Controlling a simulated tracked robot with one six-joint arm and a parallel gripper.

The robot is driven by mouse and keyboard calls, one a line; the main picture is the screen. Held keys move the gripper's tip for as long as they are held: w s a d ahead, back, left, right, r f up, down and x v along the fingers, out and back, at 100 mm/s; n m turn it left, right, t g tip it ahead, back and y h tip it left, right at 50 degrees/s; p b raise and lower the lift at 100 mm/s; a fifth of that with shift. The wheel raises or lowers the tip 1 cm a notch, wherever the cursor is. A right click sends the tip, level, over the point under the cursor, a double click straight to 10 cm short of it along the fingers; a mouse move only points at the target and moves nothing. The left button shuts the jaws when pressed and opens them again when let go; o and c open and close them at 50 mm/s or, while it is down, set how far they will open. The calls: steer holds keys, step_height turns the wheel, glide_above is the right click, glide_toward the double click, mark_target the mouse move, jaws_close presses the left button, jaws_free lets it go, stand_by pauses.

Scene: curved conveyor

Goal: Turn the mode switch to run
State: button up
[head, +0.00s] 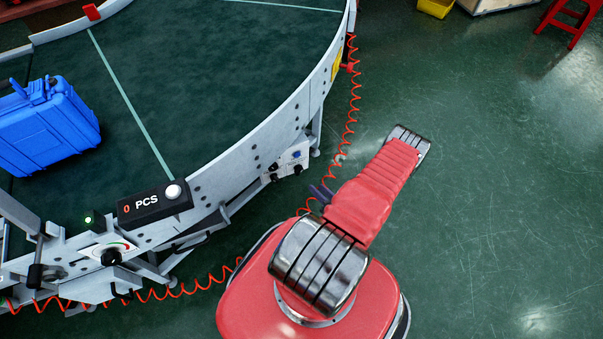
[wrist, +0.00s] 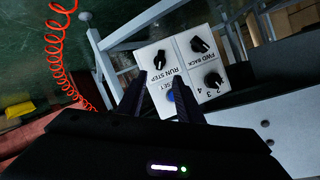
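Which word the knob points to I cannot tell. A blue button (wrist: 171,95) sits below the RUN/STEP label, partly covered by a finger. The panel also shows in the head view (head: 288,161) on the conveyor's outer side. My gripper (wrist: 159,78) is open and empty, its two dark fingers pointing at the panel. Whether they touch it I cannot tell.
A FWD/BACK knob (wrist: 199,45) and a numbered knob (wrist: 212,82) are close beside the mode switch. A red coiled cable (head: 350,115) hangs along the conveyor rail (head: 260,135). A blue case (head: 45,125) rests on the belt.

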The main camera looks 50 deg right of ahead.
mark_target(301, 172)
steer(key=shift+x, duration=6.95)
jaws_close()
